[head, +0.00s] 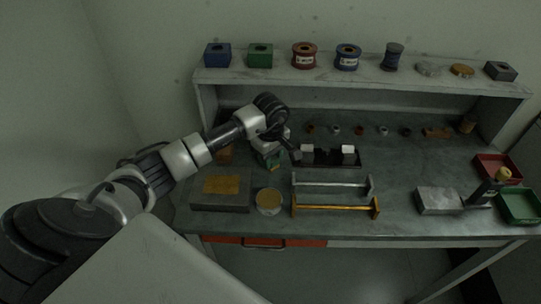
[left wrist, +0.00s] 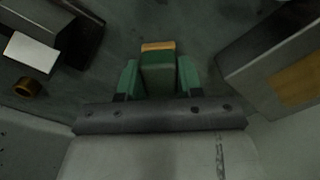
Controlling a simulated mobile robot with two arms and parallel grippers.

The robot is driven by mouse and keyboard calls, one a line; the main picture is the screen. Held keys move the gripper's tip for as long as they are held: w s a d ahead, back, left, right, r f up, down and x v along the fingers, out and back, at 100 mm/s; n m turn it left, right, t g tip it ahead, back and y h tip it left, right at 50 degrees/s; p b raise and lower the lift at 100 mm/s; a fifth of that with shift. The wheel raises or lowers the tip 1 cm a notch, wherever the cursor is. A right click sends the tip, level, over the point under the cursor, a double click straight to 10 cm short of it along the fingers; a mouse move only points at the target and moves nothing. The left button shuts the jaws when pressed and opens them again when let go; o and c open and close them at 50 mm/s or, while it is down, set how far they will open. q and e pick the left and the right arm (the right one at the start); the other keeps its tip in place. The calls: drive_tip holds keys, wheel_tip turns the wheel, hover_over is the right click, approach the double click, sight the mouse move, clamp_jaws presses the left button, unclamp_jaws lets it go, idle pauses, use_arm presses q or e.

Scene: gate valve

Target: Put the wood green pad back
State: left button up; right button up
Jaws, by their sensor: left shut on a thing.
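The wood green pad (left wrist: 158,75) is a small block with a green body and a light wooden strip at its far end. In the left wrist view it sits between the two green-tipped fingers of my left gripper (left wrist: 158,82), which is shut on it. In the head view the left gripper (head: 270,158) is above the left part of the workbench, between the grey block with the gold plate and the black tray; the gripper and arm largely hide the pad there. I cannot tell whether the pad touches the bench. My right gripper is not in view.
The grey block with a gold plate (head: 221,204) lies in front of the gripper, left. The black tray (head: 330,164) with white blocks is to its right. Two bars (head: 335,207) and a round disc (head: 269,209) lie nearer the front. A shelf (head: 285,78) with spools runs behind.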

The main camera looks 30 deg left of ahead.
use_arm(q)
drive_tip(key=shift+f, duration=0.15)
drive_tip(key=o, duration=0.9)
drive_tip(key=shift+r, duration=0.35)
wheel_tip(320, 180, up, 12)
drive_tip(key=b, duration=0.3)
drive_tip(key=shift+f, duration=0.15)
